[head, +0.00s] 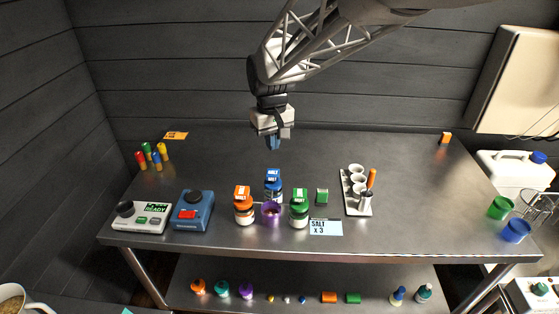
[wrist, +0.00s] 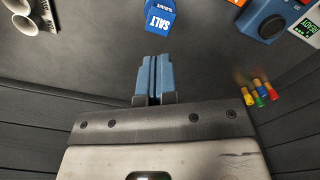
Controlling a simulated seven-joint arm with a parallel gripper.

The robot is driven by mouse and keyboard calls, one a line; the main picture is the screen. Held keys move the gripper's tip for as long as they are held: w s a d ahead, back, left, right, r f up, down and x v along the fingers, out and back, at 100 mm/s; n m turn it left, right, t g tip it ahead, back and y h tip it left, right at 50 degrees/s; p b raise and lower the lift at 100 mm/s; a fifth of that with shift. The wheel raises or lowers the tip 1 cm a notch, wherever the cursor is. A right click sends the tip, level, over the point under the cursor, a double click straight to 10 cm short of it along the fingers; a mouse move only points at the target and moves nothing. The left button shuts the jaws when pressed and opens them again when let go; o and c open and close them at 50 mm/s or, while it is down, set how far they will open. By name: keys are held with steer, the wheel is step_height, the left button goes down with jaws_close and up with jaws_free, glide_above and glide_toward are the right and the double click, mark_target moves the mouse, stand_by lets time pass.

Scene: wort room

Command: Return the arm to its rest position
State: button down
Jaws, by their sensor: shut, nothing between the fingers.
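My gripper (head: 273,143) hangs above the back middle of the dark table (head: 320,160), fingers pointing down. In the wrist view its blue fingers (wrist: 153,78) are closed together with nothing between them. The arm reaches in from the top right of the head view. In the head view, the blue-lidded salt jar (head: 273,183) stands below and in front of the fingers, apart from them. Its blue tag also shows in the wrist view (wrist: 158,20).
Orange (head: 244,208) and green (head: 299,210) jars flank a purple cup (head: 270,212). A white rack (head: 356,190) stands right of them. A blue device (head: 192,212), a scale-like box (head: 142,217) and several coloured vials (head: 158,156) are at left. The table's back right is mostly clear.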

steer(key=s+d+r+m+t, duration=0.1)
steer(key=s+d+r+m, duration=0.3)
steer(key=s+d, duration=0.9)
steer(key=s+d+m+t, duration=0.1)
steer(key=s+d+m, duration=0.1)
steer(key=s+d, duration=0.9)
steer(key=s, duration=0.5)
steer(key=shift+d+f+t, duration=0.2)
steer(key=shift+f+t, duration=0.1)
